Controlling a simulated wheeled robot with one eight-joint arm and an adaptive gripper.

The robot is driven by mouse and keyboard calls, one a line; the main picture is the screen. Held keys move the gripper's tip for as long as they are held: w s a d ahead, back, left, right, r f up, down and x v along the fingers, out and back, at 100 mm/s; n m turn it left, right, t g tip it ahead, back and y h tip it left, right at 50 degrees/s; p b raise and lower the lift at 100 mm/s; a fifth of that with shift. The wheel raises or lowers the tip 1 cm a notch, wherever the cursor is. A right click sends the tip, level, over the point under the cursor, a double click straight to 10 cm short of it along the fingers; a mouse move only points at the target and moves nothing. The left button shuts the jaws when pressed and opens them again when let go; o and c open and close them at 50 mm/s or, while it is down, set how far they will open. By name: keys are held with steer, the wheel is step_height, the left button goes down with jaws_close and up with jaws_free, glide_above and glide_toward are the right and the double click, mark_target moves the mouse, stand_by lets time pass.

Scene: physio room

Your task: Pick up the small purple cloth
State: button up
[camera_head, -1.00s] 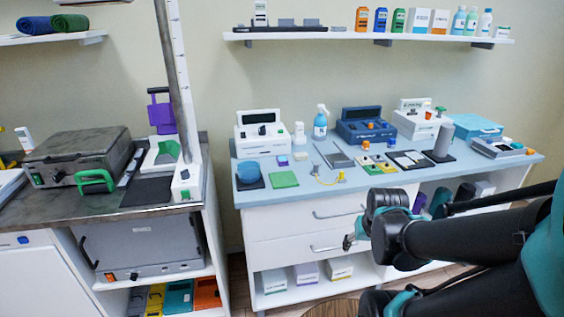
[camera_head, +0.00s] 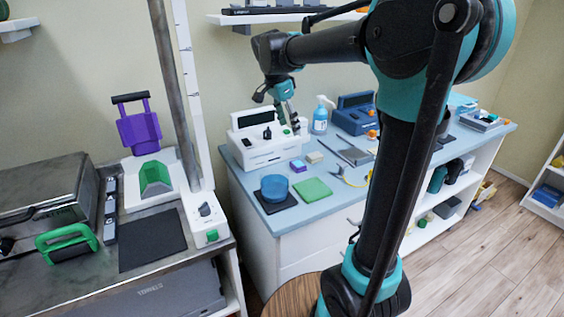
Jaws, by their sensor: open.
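A small purple folded piece (camera_head: 298,166), which looks like the small purple cloth, lies on the blue countertop (camera_head: 238,177) in front of the white device. My gripper (camera_head: 294,123) is above the counter, pointing down, up and behind the cloth in the picture and apart from it. It overlaps the white device in view. It is open, and I see nothing in it.
A small beige block (camera_head: 314,157) lies beside the cloth. A blue bowl (camera_head: 274,188) on a dark mat and a green cloth (camera_head: 312,190) are in front. A tall post (camera_head: 190,90) rises at left.

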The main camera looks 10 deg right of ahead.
glide_above(298, 164)
steer(key=a, duration=0.2)
step_height(298, 164, down, 11)
steer(key=shift+s+r, duration=0.1)
steer(key=shift+r, duration=0.1)
steer(key=shift+x, duration=3)
steer(key=shift+s+d, duration=0.15)
steer(key=shift+r, duration=0.1)
steer(key=c, duration=0.8)
step_height(298, 164, up, 20)
